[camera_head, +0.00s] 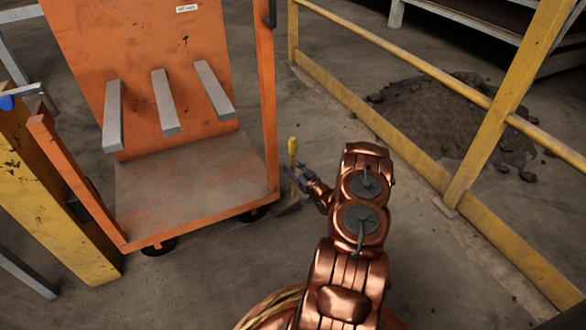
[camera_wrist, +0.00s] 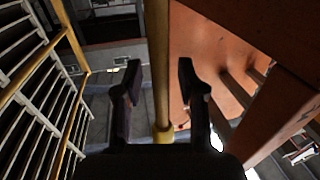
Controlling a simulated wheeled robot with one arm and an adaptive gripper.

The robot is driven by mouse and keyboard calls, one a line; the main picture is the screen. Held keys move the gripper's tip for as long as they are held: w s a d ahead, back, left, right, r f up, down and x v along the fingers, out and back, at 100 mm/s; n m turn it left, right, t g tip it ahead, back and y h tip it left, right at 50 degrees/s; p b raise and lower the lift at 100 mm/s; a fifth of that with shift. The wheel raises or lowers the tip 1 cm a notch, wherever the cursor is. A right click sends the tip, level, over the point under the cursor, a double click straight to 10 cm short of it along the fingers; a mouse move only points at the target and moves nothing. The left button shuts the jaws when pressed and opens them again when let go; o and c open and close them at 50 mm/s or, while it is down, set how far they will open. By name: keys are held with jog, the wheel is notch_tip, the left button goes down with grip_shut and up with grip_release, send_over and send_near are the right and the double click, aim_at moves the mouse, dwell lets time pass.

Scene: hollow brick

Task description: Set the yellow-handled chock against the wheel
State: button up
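The chock (camera_head: 289,207) is a grey wedge, low by the floor right of the orange cart's near right corner, with an upright yellow handle (camera_head: 292,150). The cart's dark wheel (camera_head: 253,214) shows under that corner, left of the chock. They look close, but I cannot tell the exact gap. My gripper (camera_head: 292,172) is at the handle, above the wedge. In the wrist view the handle (camera_wrist: 161,70) runs between my two dark fingers (camera_wrist: 160,88), with a gap visible on each side. The gripper is open. The wedge is not visible in the wrist view.
The orange cart (camera_head: 190,185) has a flat deck and grey bars on its back panel. A second wheel (camera_head: 158,248) shows at its front. A yellow railing (camera_head: 430,170) runs along the right, with a rubble pile (camera_head: 450,120) beyond. A yellow beam (camera_head: 50,190) stands left.

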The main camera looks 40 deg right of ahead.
jog(key=s+a+p, duration=0.1)
jog(key=s+p, duration=0.3)
jog(key=s, duration=0.8)
jog(key=shift+a, duration=0.35)
